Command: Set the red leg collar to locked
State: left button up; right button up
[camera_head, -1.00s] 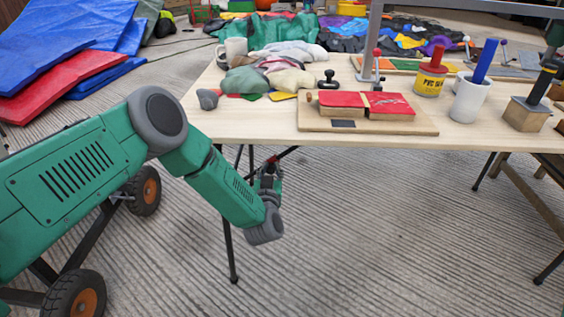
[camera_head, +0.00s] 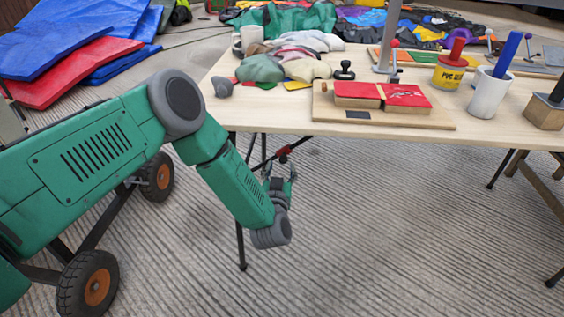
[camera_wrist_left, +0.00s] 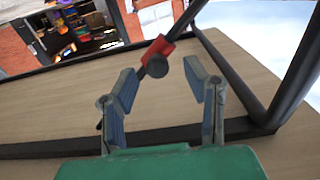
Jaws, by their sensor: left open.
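The red leg collar (camera_head: 284,151) sits on a thin dark brace under the table's near left part. In the left wrist view the collar (camera_wrist_left: 157,48) is on a slanting black rod, with a dark round knob (camera_wrist_left: 158,66) on its near side. My left gripper (camera_head: 281,173) is open and empty just below the collar in the head view. In the wrist view its two blue-grey fingers (camera_wrist_left: 162,80) stand apart, with the knob between and slightly beyond their tips. No contact is evident. The collar's lock marking is too small to read. My right gripper is not in view.
A black table leg (camera_head: 239,205) stands near my left gripper.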

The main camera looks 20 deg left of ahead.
pick_arm(q)
jog(key=v, duration=0.8)
jog(key=shift+s, duration=0.1)
jog(key=s+d+f+m+g+h, duration=0.1)
jog(key=s+f+m+g+h, duration=0.4)
jog(key=s+f+g, duration=0.75)
jog(key=s+a+n+g, duration=0.1)
jog(key=s+a+g, duration=0.15)
jog(key=s, duration=0.75)
jog(key=s+a+g, duration=0.1)
jog(key=s+a, duration=0.3)
jog(key=s, duration=0.6)
notch_tip(320, 180, up, 15)
jog(key=s+p, duration=0.1)
jog(key=p, duration=1.2)
jog(key=shift+s+a+g+p, duration=0.3)
jog(key=shift+s+a+g, duration=0.05)
jog(key=shift+a+g, duration=0.05)
